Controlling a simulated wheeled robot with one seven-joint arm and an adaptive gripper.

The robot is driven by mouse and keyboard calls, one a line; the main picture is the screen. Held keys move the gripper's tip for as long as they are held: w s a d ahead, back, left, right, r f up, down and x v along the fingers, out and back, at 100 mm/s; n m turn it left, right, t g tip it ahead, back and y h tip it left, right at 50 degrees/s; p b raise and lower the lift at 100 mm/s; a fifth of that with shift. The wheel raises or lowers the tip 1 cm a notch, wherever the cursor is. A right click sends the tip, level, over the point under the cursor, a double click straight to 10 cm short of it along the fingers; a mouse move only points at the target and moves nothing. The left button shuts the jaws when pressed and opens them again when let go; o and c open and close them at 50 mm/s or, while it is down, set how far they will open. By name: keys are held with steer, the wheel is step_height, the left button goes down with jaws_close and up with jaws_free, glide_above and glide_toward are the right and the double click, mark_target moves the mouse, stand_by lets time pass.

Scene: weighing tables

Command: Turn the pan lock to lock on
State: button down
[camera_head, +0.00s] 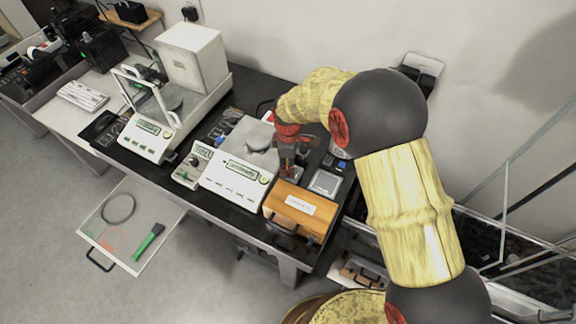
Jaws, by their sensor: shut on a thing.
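My gripper (287,163) points down between the right-hand balance (239,166) and a small device with a pale top (325,182), behind the wooden box (296,208). Its fingers are shut on a small part, apparently the pan lock, which they mostly hide. I cannot read the lock's position or its marks. My yellow arm comes in from the right and covers part of the table behind the gripper.
Another balance (146,138) with a raised frame stands at left, a white box (191,56) behind it. A small control unit (192,165) sits between the balances. An open drawer (129,210) holds a ring and a green-handled tool. The wall is close behind the table.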

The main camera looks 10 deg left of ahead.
steer(key=c, duration=1.5)
jaws_free()
steer(key=shift+m+b, duration=0.45)
steer(key=shift+m, duration=0.15)
step_height(320, 180, up, 8)
steer(key=shift+f+p, duration=0.25)
steer(key=shift+p, duration=0.7)
steer(key=s+d+r+m+t, duration=0.1)
steer(key=s+d+r+m, duration=0.3)
steer(key=d+r, duration=0.4)
steer(key=s+d+r+m+t, duration=0.1)
steer(key=s+d+r+m, duration=0.3)
steer(key=d+r, duration=0.4)
steer(key=shift+d+r+m+t+y, duration=0.3)
steer(key=shift+r+t, duration=0.1)
steer(key=shift+r, duration=1.45)
